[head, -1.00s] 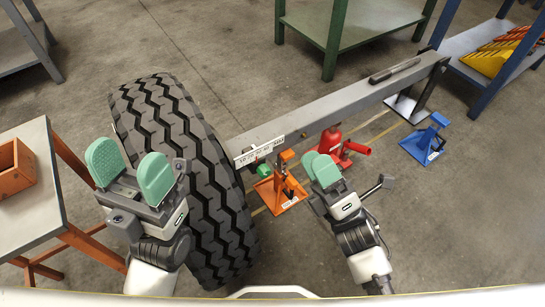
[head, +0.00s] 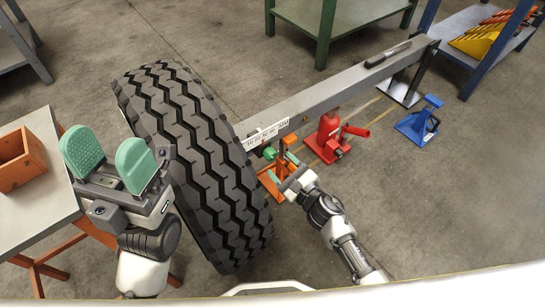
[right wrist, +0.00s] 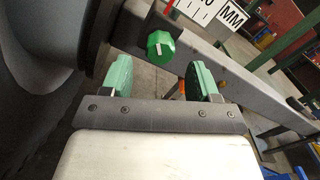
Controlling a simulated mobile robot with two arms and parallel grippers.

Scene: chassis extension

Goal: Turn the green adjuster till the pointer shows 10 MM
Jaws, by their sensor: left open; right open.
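The green adjuster (right wrist: 161,43) is a faceted knob with a white mark, on the side of the grey beam. In the head view it is a small green spot (head: 269,153) below the white scale plate (head: 265,135). My right gripper (head: 281,167) is open and empty, close to the adjuster. In the right wrist view its green fingers (right wrist: 160,77) stand apart, with the adjuster beyond and between them. A red pointer (right wrist: 168,5) shows at the top edge there; its reading cannot be told. My left gripper (head: 110,157) is open and empty at the left.
A large tyre (head: 195,160) stands between my arms. An orange stand (head: 272,184) is under my right gripper, with a red jack (head: 329,130) and a blue stand (head: 420,124) to the right. A table with an orange box (head: 20,160) is at the left.

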